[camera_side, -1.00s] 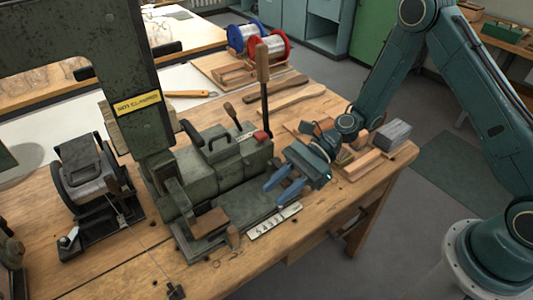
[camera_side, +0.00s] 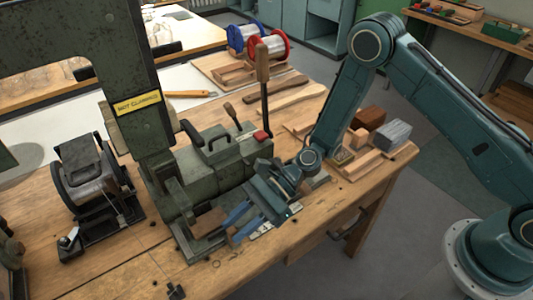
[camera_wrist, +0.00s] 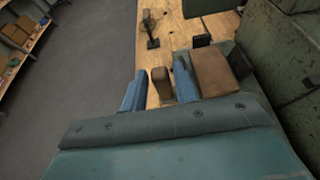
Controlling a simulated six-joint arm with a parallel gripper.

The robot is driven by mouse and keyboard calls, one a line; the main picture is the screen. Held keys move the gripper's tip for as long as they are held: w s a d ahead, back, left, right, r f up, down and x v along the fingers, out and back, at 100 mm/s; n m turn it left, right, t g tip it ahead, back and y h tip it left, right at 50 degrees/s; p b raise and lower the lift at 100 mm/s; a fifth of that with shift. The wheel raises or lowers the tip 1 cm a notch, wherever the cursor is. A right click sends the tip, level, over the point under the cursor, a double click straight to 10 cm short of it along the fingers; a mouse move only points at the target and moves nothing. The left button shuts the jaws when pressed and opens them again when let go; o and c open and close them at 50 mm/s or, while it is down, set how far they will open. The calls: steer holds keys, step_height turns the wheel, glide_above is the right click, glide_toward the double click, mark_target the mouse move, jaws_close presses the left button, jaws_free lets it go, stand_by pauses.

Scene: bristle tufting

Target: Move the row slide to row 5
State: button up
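My gripper (camera_side: 229,231) has two blue fingers and is open at the front of the green tufting machine (camera_side: 212,165). In the wrist view a small upright wooden knob (camera_wrist: 161,82) stands between the fingers of my gripper (camera_wrist: 158,88), closer to the right finger; I cannot tell whether it touches. A brown wooden block (camera_side: 208,221) sits on the machine's dark slide bed (camera_side: 190,240), left of the fingertips; it also shows in the wrist view (camera_wrist: 212,72). The pale number strip (camera_side: 262,233) is mostly hidden behind my gripper, so the row cannot be read.
A lever with a wooden handle (camera_side: 262,65) stands behind the machine. Wood pieces and a grey block (camera_side: 392,134) lie at the bench's right end. Blue and red spools (camera_side: 270,45) are at the back. The bench front edge lies close below my gripper.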

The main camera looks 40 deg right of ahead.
steer(key=shift+x, duration=0.95)
steer(key=shift+c, duration=0.4)
jaws_close()
steer(key=shift+a, duration=4.1)
steer(key=shift+o, duration=0.4)
jaws_free()
steer(key=shift+a, duration=0.1)
steer(key=shift+d, duration=0.2)
steer(key=v, duration=1.3)
steer(key=shift+d, duration=0.25)
